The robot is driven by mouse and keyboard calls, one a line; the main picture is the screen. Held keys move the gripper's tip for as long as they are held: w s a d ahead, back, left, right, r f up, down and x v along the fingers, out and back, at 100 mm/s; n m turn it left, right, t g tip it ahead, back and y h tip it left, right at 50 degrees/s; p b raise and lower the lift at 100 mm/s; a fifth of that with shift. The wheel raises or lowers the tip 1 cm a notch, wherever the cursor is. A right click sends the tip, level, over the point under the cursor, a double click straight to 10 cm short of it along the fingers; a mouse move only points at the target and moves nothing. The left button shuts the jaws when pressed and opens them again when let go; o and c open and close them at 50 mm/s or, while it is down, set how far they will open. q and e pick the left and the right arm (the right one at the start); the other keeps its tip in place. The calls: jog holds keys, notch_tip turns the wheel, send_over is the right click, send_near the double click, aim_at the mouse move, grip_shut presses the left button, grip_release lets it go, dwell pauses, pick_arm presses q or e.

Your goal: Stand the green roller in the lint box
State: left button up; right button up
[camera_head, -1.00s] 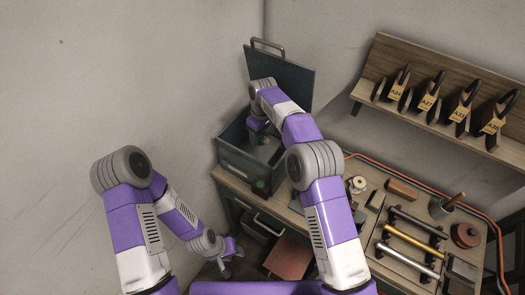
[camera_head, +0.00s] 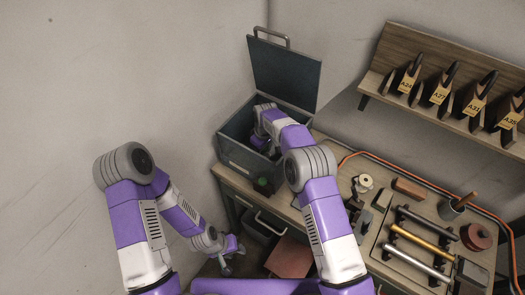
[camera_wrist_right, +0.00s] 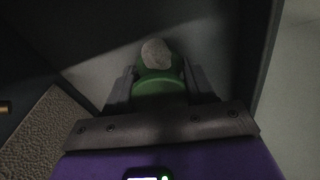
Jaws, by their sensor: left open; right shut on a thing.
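The lint box (camera_head: 238,157) is a dark grey-teal box with its lid (camera_head: 285,72) standing open, at the back of the bench in the head view. My right arm reaches over its rim, and my right gripper (camera_head: 259,143) is inside the box, mostly hidden there. In the right wrist view my right gripper (camera_wrist_right: 161,88) is shut on the green roller (camera_wrist_right: 158,84), whose pale grey round end points away from the gripper. Whether the roller touches the box floor I cannot tell. My left gripper (camera_head: 228,254) is open and empty, low beside the bench.
A dark green round thing (camera_head: 263,186) sits just in front of the box. To the right are a white roll (camera_head: 364,183), a brass bar (camera_head: 424,242) and a maroon roll (camera_head: 476,237). A shelf (camera_head: 450,111) with labelled holders hangs above.

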jog(key=shift+w+f, duration=0.1)
jog(key=shift+f, duration=0.25)
jog(key=shift+f, duration=0.2)
jog(key=o, duration=1.1)
jog(key=shift+o, duration=0.2)
jog(key=shift+r, duration=0.15)
jog(key=r, duration=1.2)
jog(key=shift+s+d+r+p, duration=0.1)
jog(key=shift+s+d+p, duration=0.2)
jog(key=shift+s+p, duration=0.1)
